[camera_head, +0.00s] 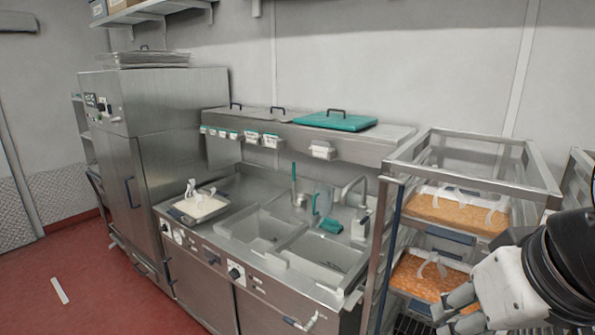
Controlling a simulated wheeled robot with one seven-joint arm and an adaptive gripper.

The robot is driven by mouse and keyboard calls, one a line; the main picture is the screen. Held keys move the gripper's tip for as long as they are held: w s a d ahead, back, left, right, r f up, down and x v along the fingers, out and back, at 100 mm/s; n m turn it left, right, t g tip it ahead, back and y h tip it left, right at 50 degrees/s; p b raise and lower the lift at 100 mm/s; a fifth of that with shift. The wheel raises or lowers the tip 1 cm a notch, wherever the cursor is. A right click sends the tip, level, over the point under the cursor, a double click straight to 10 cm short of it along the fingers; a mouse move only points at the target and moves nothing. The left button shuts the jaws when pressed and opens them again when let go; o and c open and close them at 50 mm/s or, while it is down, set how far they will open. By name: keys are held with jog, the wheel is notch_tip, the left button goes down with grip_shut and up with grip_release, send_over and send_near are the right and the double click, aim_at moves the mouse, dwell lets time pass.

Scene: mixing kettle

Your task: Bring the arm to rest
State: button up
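My gripper (458,306) is at the lower right of the head view, at the end of my white and black arm. It is in front of the metal rack (383,225). Its grey fingers are small and partly overlapped by the arm, so I cannot tell whether they are open or shut. No held object is clearly visible.
The rack holds an upper tray of orange food (455,214) and a lower one (425,278), close to my gripper. Left of it is a steel counter with sinks (262,228), a faucet (352,190) and a white-filled pan (200,207).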

jog(key=w+f+b, duration=0.7)
jog(key=w, duration=0.1)
jog(key=shift+w+f, duration=0.15)
jog(key=shift+w, duration=0.1)
dwell(0.7)
